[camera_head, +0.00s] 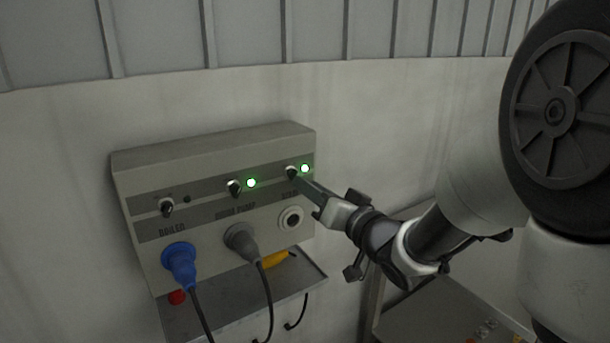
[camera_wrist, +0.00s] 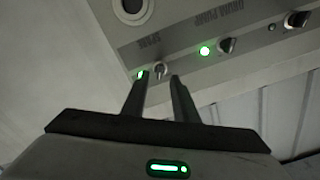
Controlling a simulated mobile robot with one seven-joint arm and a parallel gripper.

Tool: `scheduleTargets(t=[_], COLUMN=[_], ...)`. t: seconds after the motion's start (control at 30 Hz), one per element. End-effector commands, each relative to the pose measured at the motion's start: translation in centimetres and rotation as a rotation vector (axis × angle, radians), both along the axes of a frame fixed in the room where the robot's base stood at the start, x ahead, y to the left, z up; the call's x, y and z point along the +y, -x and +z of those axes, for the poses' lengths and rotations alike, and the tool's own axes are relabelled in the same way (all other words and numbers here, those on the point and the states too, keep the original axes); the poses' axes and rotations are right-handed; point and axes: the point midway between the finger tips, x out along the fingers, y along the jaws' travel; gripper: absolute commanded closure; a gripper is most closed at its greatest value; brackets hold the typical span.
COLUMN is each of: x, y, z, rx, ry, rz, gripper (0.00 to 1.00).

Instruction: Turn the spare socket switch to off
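The spare socket switch (camera_head: 291,173) is a small dark knob with a light pointer at the right end of the grey socket box (camera_head: 215,158). Its lamp (camera_head: 305,168) glows green. The empty round spare socket (camera_head: 291,218) is below it. In the wrist view the switch (camera_wrist: 160,69) shows between and just beyond my two fingertips. My gripper (camera_wrist: 160,78) is open, with a gap between the fingers and nothing held. In the head view my gripper (camera_head: 305,185) points at the switch from the right. I cannot tell whether a finger touches it.
The drum pump switch (camera_head: 234,188) has a lit green lamp (camera_head: 251,183). The boiler switch (camera_head: 167,207) has a dark lamp. Blue (camera_head: 180,265) and grey (camera_head: 241,241) plugs with hanging cables sit below. A shelf (camera_head: 240,303) holds yellow and red items.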

Motion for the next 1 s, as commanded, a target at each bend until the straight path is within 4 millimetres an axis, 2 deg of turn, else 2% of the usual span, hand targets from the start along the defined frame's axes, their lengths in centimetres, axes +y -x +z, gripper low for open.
scheduleTargets(t=[0.1,0.3,0.67,0.83,1.0], x=[1.3,2.4,2.7,2.7,2.7], y=[-1.9,-3.7,-4.1,-4.1,-4.1], z=[0.0,0.1,0.1,0.1,0.0], rx=[0.001,-0.001,0.0,-0.001,-0.003], ry=[-0.001,0.0,0.0,0.0,0.003], rz=[0.001,-0.001,-0.001,-0.001,0.0], gripper=[0.73,0.73,0.73,1.0,1.0])
